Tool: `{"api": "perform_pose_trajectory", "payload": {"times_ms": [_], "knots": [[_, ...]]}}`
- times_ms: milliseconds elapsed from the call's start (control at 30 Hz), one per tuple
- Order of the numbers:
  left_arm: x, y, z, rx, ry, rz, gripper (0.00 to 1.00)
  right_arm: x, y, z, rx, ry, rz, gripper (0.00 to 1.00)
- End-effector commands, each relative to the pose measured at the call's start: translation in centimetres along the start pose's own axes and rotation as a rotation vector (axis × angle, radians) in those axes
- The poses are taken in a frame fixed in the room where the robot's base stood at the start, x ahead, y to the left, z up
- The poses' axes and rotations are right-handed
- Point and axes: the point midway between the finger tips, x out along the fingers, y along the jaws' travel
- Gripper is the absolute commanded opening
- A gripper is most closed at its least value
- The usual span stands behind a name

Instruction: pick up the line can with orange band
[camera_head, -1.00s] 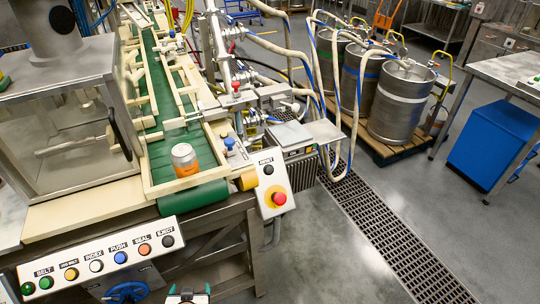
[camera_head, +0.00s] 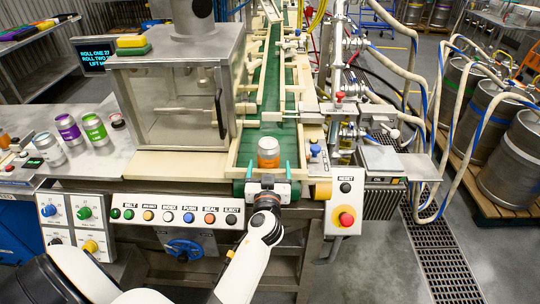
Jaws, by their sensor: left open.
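The line can with the orange band (camera_head: 268,153) stands upright at the near end of the green conveyor belt (camera_head: 262,117), between the pale side rails. My left gripper (camera_head: 268,172) is at the belt's near end, just on the near side of the can. Its two teal-tipped fingers are open and spread to the left and right of the can's lower part. I cannot tell whether they touch it. My white left arm (camera_head: 247,262) comes up from the lower left. My right gripper is not in view.
The seamer cabinet (camera_head: 180,97) stands left of the belt. A button panel (camera_head: 178,215) runs along the front, and a red stop button (camera_head: 345,219) sits to the right. A purple can (camera_head: 68,129) and a green can (camera_head: 94,129) stand on the left table. Hoses and kegs are at the right.

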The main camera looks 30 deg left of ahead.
Motion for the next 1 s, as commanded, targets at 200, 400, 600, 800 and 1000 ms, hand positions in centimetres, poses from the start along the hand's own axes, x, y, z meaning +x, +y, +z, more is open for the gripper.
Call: {"api": "perform_pose_trajectory", "payload": {"times_ms": [200,400,600,800,1000], "knots": [[2.8,0.0,0.1,0.001,0.001,0.000,0.84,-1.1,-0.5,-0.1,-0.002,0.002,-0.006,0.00],[4.6,0.2,0.7,0.003,0.000,-0.001,0.84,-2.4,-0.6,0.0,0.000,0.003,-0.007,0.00],[7.4,0.3,0.6,0.003,0.001,-0.001,0.84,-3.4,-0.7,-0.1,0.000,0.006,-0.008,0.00],[8.2,0.3,0.4,0.001,0.002,-0.001,0.84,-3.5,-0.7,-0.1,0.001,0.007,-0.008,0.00],[8.2,0.3,0.3,0.001,0.002,-0.001,0.76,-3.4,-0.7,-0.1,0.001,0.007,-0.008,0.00]]}}
